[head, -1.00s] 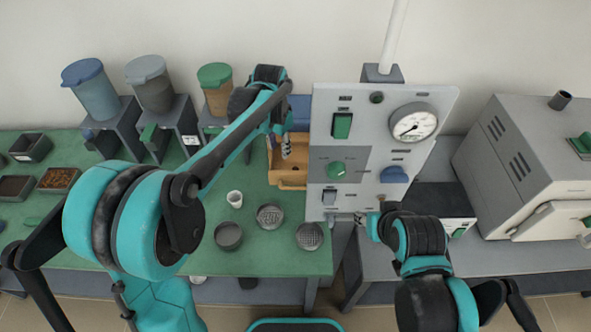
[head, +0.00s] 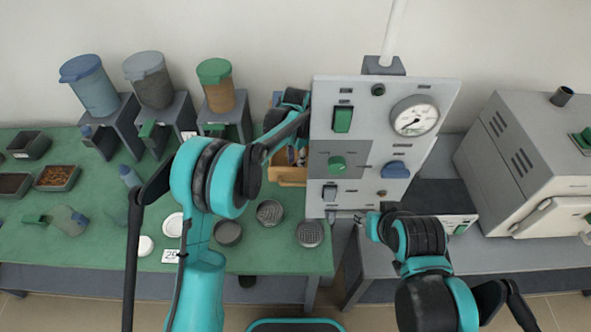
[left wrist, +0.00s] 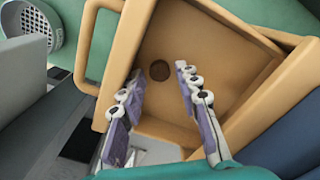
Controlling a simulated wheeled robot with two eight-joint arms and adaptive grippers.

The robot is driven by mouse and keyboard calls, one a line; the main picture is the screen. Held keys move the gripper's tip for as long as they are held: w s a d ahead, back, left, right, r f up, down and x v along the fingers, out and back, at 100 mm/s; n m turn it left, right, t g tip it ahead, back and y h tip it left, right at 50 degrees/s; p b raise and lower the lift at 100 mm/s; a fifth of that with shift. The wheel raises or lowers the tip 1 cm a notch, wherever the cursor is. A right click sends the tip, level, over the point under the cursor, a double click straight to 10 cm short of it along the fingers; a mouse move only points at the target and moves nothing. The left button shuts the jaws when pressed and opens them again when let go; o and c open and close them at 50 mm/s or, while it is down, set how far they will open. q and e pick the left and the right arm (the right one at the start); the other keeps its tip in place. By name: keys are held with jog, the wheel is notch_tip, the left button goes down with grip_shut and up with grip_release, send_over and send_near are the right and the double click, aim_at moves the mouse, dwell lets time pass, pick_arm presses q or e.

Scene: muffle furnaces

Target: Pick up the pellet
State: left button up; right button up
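The pellet (left wrist: 159,70) is a small dark brown disc lying on the floor of a wooden box (left wrist: 122,50) in the left wrist view. The box also shows in the head view (head: 291,182), beside the grey control panel. I cannot make out the pellet in the head view. My left gripper (left wrist: 158,98) is open over the box, its two purple-grey fingers spread apart with nothing between them. The pellet appears between and beyond the fingertips. In the head view the left gripper (head: 296,155) is small and partly hidden. My right gripper (head: 366,225) is by the panel's lower edge, its fingers unclear.
The control panel (head: 352,165) with gauge and switches stands right of the box. Lidded hoppers (head: 155,83) stand at the back left. A grey furnace (head: 535,160) is at the right.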

pick_arm(q)
jog(key=shift+f, duration=0.5)
jog(key=shift+r, duration=0.1)
jog(key=c, duration=0.5)
pick_arm(e)
jog(key=shift+f, duration=0.1)
pick_arm(q)
jog(key=shift+r, duration=0.1)
